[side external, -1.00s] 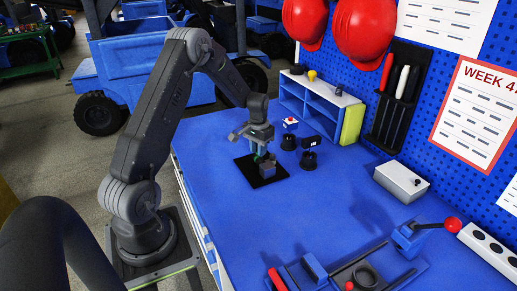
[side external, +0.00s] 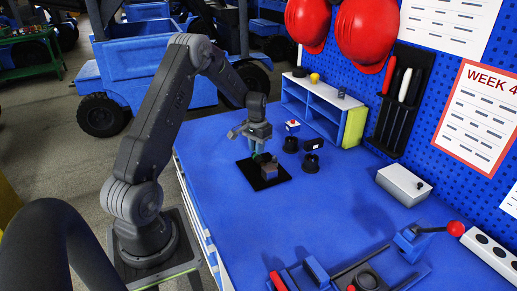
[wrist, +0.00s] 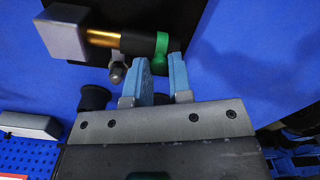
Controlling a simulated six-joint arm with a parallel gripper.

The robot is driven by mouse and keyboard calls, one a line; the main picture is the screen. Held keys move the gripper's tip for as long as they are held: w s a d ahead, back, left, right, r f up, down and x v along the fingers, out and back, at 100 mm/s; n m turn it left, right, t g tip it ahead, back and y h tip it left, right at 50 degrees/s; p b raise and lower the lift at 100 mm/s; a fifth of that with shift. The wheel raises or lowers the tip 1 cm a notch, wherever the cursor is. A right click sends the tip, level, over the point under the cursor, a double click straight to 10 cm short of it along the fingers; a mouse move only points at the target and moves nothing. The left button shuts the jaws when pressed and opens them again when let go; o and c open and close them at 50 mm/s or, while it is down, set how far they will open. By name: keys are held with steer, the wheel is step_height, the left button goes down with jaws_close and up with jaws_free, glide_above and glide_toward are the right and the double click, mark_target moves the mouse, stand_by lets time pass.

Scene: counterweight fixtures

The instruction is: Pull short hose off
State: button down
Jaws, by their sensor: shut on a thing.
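In the wrist view a grey block (wrist: 66,38) bears a brass stub (wrist: 103,38) that points right. A short black hose (wrist: 134,43) continues in line with the stub, with bare brass showing between block and hose. A green collar (wrist: 161,47) sits at the hose's right end. My gripper (wrist: 160,64) has its blue fingers on either side of the green collar and is shut on the hose end. In the side view my gripper (side external: 256,150) points down beside the block (side external: 269,170). Whether the stub still reaches into the hose is hidden.
The block stands on a black plate (side external: 265,184) on the blue bench (side external: 330,205). A blue shelf (side external: 315,108) stands behind.

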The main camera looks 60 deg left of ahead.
steer(key=c, duration=1)
jaws_free()
steer(key=shift+c, duration=0.2)
steer(key=shift+r, duration=0.1)
step_height(320, 180, up, 14)
